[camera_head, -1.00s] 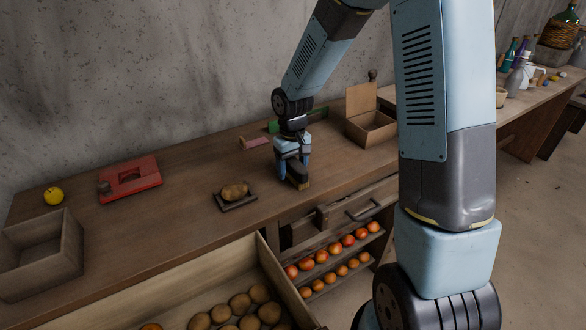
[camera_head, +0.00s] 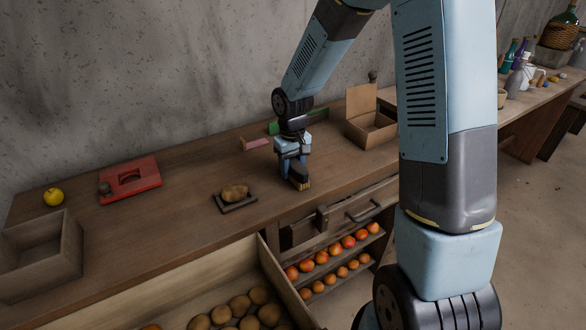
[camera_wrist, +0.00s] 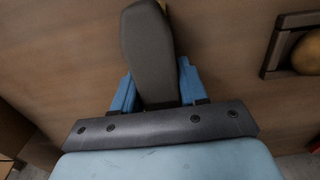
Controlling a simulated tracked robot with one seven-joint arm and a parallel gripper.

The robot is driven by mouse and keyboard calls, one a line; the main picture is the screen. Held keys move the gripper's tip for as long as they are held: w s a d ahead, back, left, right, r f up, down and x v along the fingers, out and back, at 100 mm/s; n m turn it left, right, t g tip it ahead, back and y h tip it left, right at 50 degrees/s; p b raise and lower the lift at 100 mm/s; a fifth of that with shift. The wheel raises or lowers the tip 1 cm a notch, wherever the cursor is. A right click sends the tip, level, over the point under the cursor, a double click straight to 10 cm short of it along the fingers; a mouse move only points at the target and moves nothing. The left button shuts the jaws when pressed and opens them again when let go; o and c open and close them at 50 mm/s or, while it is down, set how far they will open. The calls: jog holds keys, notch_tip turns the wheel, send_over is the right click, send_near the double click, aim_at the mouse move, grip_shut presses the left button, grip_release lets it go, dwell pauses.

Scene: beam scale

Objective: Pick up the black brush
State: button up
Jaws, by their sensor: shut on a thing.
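The black brush (camera_wrist: 148,50) is a dark, long body with a bit of yellow at its far end in the wrist view. In the head view the brush (camera_head: 299,176) sits low under my gripper (camera_head: 293,165), with its yellowish bristles at the lower right. My gripper also shows in the wrist view (camera_wrist: 158,88), its blue fingers on either side of the brush, shut on it. The brush is at or just above the wooden tabletop (camera_head: 190,190); I cannot tell whether it touches. Its upper part is hidden by the fingers in the head view.
A potato (camera_head: 235,191) lies on a small dark tray (camera_head: 238,207) left of my gripper. An open wooden box (camera_head: 370,132) stands to the right, a pink block (camera_head: 256,143) behind. A red scale (camera_head: 130,181), yellow fruit (camera_head: 53,196) and empty wooden box (camera_head: 70,245) are at left.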

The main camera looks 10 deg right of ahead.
jog(key=shift+r, duration=0.5)
jog(key=s+r, duration=0.1)
jog(key=r, duration=0.1)
jog(key=s+r, duration=0.2)
jog(key=r, duration=0.1)
jog(key=s+d+r, duration=0.1)
jog(key=r, duration=0.1)
jog(key=shift+s+r, duration=0.3)
jog(key=shift+s, duration=0.05)
jog(key=s+d+r, duration=0.1)
jog(key=s+r, duration=0.3)
jog(key=s, duration=0.5)
jog(key=shift+d, duration=0.35)
